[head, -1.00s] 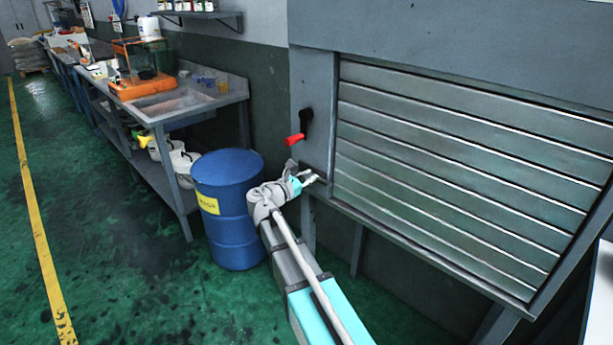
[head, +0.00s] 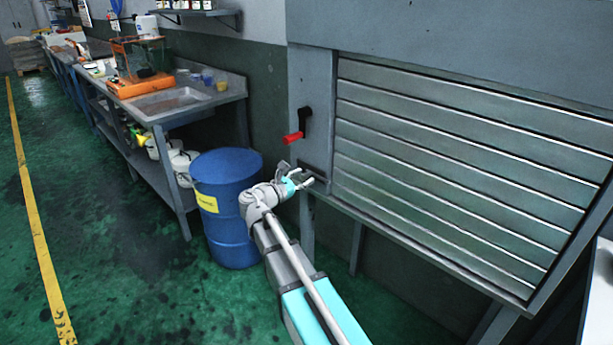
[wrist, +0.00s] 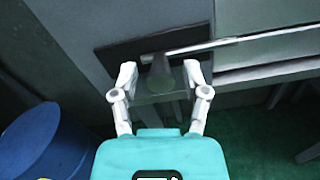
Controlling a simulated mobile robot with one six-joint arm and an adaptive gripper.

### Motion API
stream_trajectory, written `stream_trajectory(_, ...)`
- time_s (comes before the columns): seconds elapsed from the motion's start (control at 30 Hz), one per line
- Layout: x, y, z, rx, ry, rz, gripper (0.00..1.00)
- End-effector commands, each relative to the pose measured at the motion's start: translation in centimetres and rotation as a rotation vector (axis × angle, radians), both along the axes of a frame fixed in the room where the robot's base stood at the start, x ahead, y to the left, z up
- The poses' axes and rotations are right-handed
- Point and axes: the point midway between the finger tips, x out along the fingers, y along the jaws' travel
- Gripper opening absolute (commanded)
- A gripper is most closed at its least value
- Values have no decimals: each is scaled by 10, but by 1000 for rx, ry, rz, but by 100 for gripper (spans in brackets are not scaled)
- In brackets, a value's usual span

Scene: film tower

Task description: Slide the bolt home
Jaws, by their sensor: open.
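The knob sits in front of a dark plate (wrist: 122,54) on the grey frame. A thin pale bar runs from near the knob to the right; I cannot tell whether it is the bolt's rod or an edge of the shutter. Contact between fingers and knob cannot be made out.
A blue drum (head: 228,225) stands on the floor just left of my arm; it also shows in the wrist view (wrist: 45,145). A workbench with a sink (head: 172,103) runs along the wall behind it. The green floor to the left is clear.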

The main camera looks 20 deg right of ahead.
Motion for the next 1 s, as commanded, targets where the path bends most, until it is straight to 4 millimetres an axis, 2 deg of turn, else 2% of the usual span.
stream_trajectory(0.4,-31,53,0,1,0,2,59)
stream_trajectory(0.6,-43,73,0,0,0,1,59)
stream_trajectory(0.8,-49,83,0,0,0,0,59)
stream_trajectory(1.0,-50,85,0,0,0,-1,59)
